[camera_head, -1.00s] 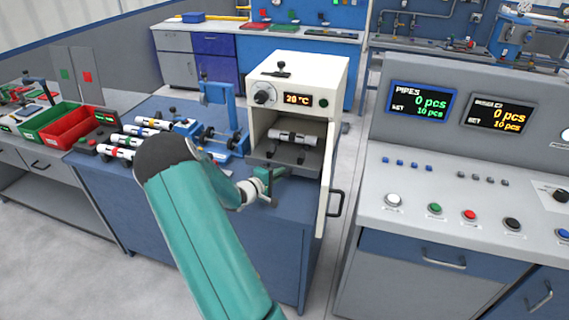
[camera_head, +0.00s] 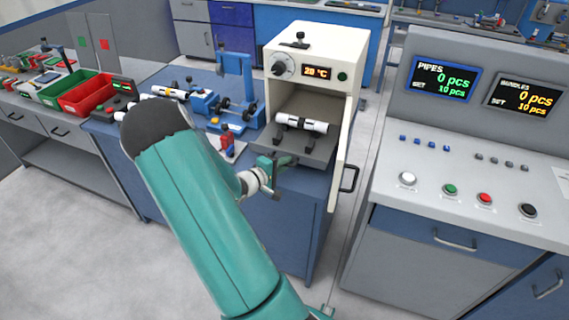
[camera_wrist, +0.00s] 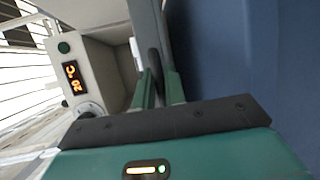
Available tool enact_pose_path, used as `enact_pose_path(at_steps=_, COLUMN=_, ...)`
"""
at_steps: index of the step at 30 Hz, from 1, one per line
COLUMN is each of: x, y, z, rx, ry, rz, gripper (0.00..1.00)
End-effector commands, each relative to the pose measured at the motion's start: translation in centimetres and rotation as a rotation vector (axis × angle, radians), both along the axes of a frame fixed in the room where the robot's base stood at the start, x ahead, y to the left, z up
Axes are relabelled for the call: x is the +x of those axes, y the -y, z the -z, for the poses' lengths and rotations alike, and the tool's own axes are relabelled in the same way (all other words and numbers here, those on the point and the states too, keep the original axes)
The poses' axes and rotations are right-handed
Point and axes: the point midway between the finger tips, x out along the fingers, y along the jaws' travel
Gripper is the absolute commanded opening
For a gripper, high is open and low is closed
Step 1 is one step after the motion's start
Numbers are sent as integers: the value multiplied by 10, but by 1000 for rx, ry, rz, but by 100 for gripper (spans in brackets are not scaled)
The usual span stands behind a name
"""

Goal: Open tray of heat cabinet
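The heat cabinet (camera_head: 309,45) is a white box with a dial and a "20 °C" display; its door (camera_head: 347,150) stands open on the right. The grey tray (camera_head: 318,149) sticks out of the front opening. A white and dark pipe (camera_head: 302,124) lies across supports on the tray. My gripper (camera_head: 286,161) is at the tray's front edge, low and to the left. In the wrist view, the two green fingers of my gripper (camera_wrist: 158,78) stand close on either side of a dark bar (camera_wrist: 154,62), which looks like the tray's handle. The exact contact is partly hidden.
Left of the cabinet, a blue fixture (camera_head: 232,95) and a small red and blue device (camera_head: 228,143) stand on the blue bench. Green and red bins (camera_head: 90,97) are farther left. A control console (camera_head: 450,180) stands right, across a narrow gap from the open door.

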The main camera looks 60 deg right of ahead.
Motion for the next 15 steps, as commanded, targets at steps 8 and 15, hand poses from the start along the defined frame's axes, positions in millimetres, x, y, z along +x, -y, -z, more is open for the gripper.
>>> enact_pose_path(at_steps=8, x=0, y=0, z=0, rx=0, ry=0, rz=0, gripper=32)
enact_pose_path(at_steps=15, x=3, y=-9, z=-1, rx=1, ry=1, rz=-2, gripper=32)
